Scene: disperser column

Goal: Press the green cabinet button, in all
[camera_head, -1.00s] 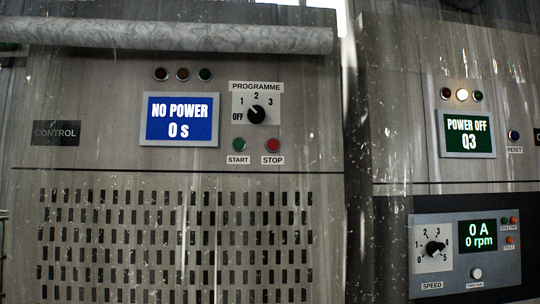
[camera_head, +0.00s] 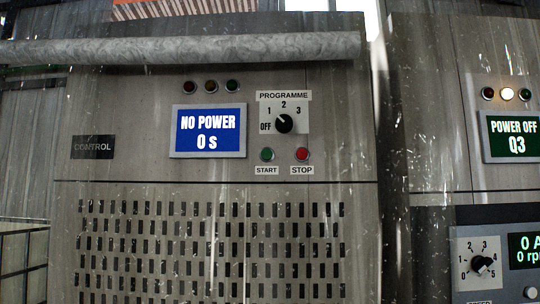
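The green START button (camera_head: 267,155) sits on the front of the grey control cabinet (camera_head: 130,185), below the programme dial (camera_head: 284,123). The red STOP button (camera_head: 302,155) is to its right. The dial's pointer is turned toward the upper left, between OFF and 1 as far as I can tell. A blue screen (camera_head: 208,131) reads "NO POWER 0 s". Neither of my grippers shows in the view.
A pale, marbled pipe (camera_head: 190,48) runs across the cabinet's top. A dark railing (camera_head: 24,262) stands at lower left.

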